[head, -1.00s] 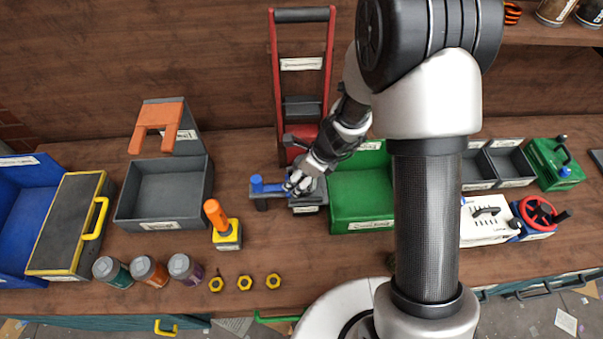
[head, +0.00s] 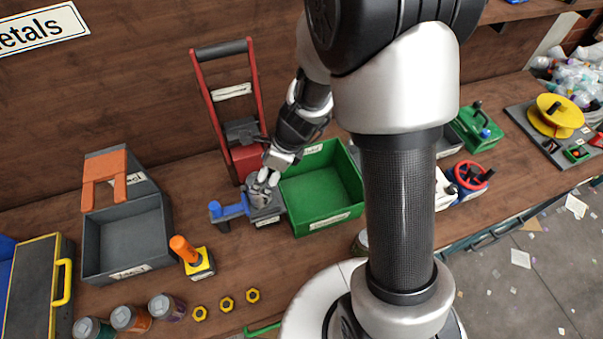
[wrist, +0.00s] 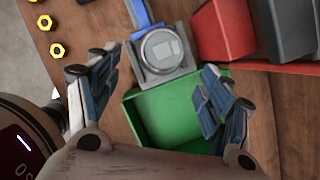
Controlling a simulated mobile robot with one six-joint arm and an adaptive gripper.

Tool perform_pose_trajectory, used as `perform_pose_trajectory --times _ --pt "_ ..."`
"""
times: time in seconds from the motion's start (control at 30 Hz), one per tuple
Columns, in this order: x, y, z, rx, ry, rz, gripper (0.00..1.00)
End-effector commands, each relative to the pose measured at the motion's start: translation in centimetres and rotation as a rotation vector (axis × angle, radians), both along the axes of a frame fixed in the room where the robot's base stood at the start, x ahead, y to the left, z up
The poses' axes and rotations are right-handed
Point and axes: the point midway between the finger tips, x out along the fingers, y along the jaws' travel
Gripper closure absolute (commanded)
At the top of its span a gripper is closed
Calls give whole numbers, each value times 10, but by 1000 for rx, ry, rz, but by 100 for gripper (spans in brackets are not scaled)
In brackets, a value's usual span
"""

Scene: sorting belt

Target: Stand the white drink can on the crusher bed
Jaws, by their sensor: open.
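A round silver can top (wrist: 162,48) shows in the wrist view, upright on a small grey block (wrist: 155,76) with a blue arm. The can's sides are hidden from above. In the head view the grey block (head: 266,215) stands left of the green bin, with its blue arm (head: 232,210) to the left. A tall red frame (head: 212,120) with a black top bar and dark crosspiece stands just behind. I cannot tell from labels which part is the crusher bed. My gripper (wrist: 160,88) is open and empty, its fingers spread to either side below the can in the picture.
The green bin (head: 288,205) is empty and right beside the grey block. A grey bin (head: 88,245), an orange-handled yellow tool (head: 200,262), several jars and yellow nuts (head: 227,304) lie to the left. Bare bench lies in front of the block.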

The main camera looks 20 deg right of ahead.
Motion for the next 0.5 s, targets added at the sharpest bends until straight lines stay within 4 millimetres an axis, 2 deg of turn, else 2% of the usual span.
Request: perform_pose_trajectory --times 0.13,0.23,0.4,0.5 --pt "-6 5 40 -31 -97 191 27" --pt "-21 9 83 -88 -206 435 27" --pt "-66 6 147 -242 -377 895 27" --pt "-96 -2 175 -358 -450 1153 27"
